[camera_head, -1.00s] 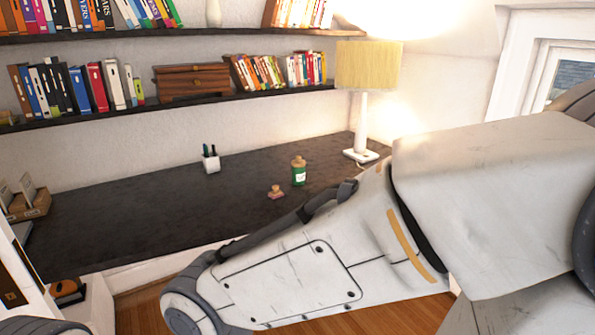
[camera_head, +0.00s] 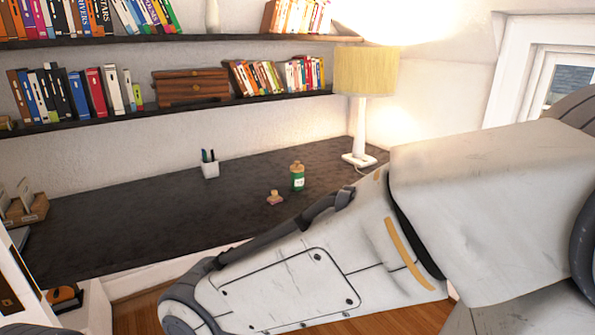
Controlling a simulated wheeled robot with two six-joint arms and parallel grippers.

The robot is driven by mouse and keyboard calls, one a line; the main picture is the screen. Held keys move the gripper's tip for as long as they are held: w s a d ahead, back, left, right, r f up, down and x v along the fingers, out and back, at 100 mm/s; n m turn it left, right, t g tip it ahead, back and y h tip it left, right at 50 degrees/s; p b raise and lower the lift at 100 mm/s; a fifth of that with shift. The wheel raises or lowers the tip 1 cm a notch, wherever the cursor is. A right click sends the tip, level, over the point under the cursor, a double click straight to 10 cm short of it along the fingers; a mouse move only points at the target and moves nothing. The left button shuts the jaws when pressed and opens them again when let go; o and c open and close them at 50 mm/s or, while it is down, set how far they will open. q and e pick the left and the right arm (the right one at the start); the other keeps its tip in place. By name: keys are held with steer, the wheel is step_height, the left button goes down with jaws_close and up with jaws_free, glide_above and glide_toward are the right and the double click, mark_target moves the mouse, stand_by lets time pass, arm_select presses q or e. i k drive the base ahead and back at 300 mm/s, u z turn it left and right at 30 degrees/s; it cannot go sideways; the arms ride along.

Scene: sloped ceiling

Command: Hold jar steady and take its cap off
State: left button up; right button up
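A small green jar (camera_head: 297,178) with a white label and a tan cap (camera_head: 297,165) on top stands upright on the dark desk, right of the middle. A small tan and pink stopper-like object (camera_head: 275,197) lies on the desk to its left and a little nearer. My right arm crosses the lower right of the view in front of the desk, and its gripper is not visible. My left gripper is not visible either. Nothing touches the jar.
The dark desk (camera_head: 130,215) has wide free room left of the jar. A white pen cup (camera_head: 210,169) stands behind, left of the jar. A lamp (camera_head: 360,110) stands at the back right. A card holder (camera_head: 25,208) is at the left end. Bookshelves (camera_head: 150,105) hang above.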

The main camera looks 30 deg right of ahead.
mark_target(296, 167)
steer(key=k, duration=0.6)
steer(key=z, duration=0.6)
steer(key=i, duration=0.6)
steer(key=z, duration=0.85)
steer(key=i, duration=1.6)
steer(key=u, duration=0.55)
steer(key=i, duration=0.3)
steer(key=u, duration=0.3)
